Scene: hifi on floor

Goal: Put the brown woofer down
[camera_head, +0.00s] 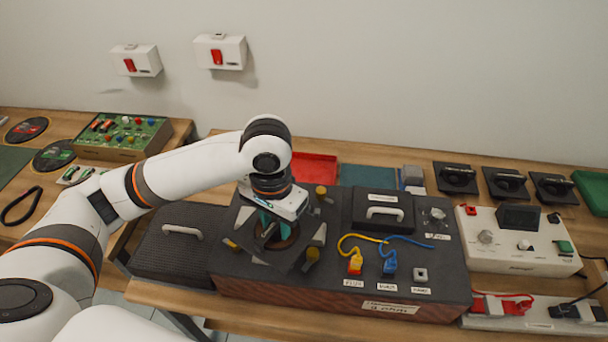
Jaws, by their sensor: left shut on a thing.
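My left gripper (266,222) points down over the left half of the dark hi-fi box (330,284). Its teal fingers are shut on the brown woofer (288,238), a round brown part partly hidden behind the fingers and wrist. The woofer is at a dark square area on the box top with light wedge-shaped pieces and yellow-brown knobs around it. I cannot tell whether it rests on the box or is just above it. My right gripper is not in view.
On the box are a black panel with a grey handle (384,212) and yellow and blue plugs with cables. A dark handled cover (165,262) lies to the left. A red tray (315,169) is behind, a white control unit (510,250) to the right.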

